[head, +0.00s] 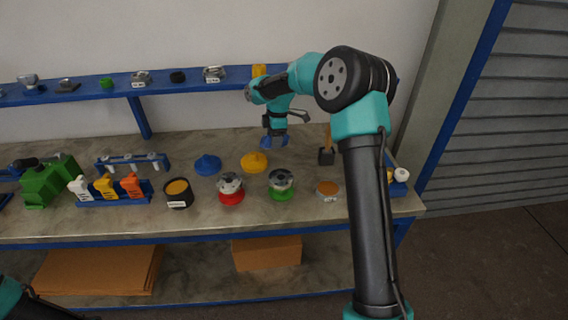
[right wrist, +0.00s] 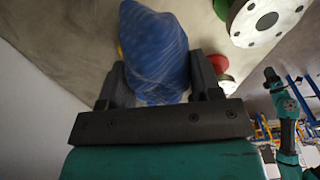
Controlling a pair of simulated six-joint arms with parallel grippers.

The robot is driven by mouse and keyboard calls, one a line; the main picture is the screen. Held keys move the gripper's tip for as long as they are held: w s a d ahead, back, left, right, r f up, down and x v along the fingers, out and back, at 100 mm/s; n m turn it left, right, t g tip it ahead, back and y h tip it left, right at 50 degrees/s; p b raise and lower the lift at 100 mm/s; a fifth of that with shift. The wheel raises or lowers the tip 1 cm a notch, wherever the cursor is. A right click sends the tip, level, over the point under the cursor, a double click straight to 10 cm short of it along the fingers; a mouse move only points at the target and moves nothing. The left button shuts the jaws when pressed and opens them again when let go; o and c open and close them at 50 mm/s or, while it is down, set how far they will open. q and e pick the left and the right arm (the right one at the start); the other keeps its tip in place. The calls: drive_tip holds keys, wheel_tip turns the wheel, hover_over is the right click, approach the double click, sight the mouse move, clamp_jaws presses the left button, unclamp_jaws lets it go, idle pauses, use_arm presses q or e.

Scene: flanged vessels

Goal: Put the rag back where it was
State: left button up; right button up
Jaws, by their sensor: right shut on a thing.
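The rag (right wrist: 155,48) is blue with a faint pattern and fills the space between the two dark fingers of my right gripper (right wrist: 160,80) in the right wrist view. My right gripper (head: 276,132) is shut on it. In the head view the rag (head: 283,142) shows as small blue bits at the fingertips, pointing down above the back of the bench. Whether it touches the bench top cannot be told. Part of my left arm is at the bottom left of the head view; its gripper does not show there.
Near the rag stand a yellow cone-like piece (head: 254,161), a blue one (head: 207,164), a vessel with a green base (head: 281,184), one with a red base (head: 230,188) and a brush-like tool (head: 326,154). A blue shelf (head: 120,91) with small parts runs behind.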

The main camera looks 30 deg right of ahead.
drive_tip(key=d+m, duration=0.1)
drive_tip(key=d, duration=0.1)
drive_tip(key=d+f+m, duration=0.1)
drive_tip(key=d, duration=0.2)
drive_tip(key=shift+w, duration=0.2)
drive_tip(key=shift+f, duration=0.1)
hover_over(284, 162)
drive_tip(key=shift+s+d+f, duration=0.1)
drive_tip(key=shift+f, duration=1.45)
drive_tip(key=shift+s+d+f, duration=0.1)
drive_tip(key=shift+f, duration=1.45)
drive_tip(key=shift+f, duration=1.85)
drive_tip(key=shift+f, duration=0.15)
drive_tip(key=o, duration=1)
drive_tip(key=shift+c, duration=0.2)
